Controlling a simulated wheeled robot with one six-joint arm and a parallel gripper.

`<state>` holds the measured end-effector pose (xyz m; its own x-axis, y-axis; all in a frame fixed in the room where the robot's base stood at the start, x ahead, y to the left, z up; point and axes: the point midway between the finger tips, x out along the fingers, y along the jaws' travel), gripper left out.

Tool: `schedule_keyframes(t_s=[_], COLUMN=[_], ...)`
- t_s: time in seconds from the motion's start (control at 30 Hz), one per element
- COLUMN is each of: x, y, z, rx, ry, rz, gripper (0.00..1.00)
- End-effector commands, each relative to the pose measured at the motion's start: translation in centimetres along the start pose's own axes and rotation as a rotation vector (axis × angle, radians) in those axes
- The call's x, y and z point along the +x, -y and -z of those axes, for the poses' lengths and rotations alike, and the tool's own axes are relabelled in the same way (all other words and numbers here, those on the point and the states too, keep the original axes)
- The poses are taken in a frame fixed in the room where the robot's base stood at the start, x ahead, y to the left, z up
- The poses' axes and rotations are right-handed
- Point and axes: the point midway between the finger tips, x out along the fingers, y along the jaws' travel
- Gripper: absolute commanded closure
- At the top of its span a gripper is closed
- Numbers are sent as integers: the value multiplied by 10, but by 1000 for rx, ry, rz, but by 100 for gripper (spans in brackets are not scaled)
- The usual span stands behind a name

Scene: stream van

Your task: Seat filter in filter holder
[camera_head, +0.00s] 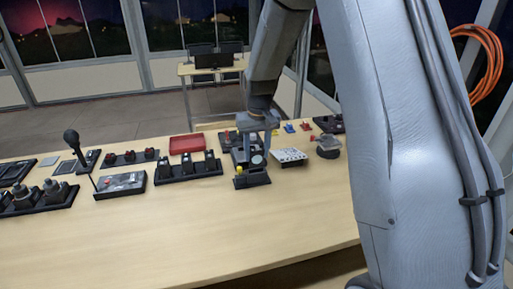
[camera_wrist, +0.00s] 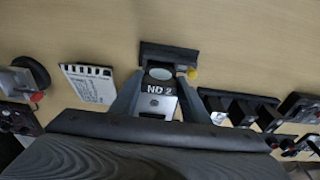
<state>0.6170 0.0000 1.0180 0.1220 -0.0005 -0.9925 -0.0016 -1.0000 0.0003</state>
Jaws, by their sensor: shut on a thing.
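My gripper (camera_head: 258,146) reaches down over the table. In the wrist view its two fingers (camera_wrist: 157,96) are shut on a small filter (camera_wrist: 159,74) with a round pale glass and a label that reads "ND 2". The filter's glass also shows between the fingers in the head view (camera_head: 257,160). A black block with a yellow knob, apparently the filter holder (camera_head: 253,181), stands right at the filter. It shows just beyond the filter in the wrist view (camera_wrist: 165,51). The filter hides part of it, and I cannot tell whether they touch or the filter is inside.
A white card-like panel (camera_head: 289,156) and a dark round device (camera_head: 327,148) stand to the right. A black switch row (camera_head: 188,169) and a red tray (camera_head: 187,143) lie to the left. A microphone (camera_head: 72,141) stands further left. The table's front (camera_head: 190,240) is clear.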

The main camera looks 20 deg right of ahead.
Motion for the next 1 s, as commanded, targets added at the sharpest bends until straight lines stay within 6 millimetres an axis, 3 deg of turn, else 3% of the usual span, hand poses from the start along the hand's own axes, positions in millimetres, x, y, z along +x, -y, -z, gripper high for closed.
schedule_keyframes(t_s=[0.2, 1.0], x=[12, 12], y=[0, 0], z=[-2, -1], rx=[0, 0], ry=[1, 0], rz=[0, 0], gripper=[84, 84])
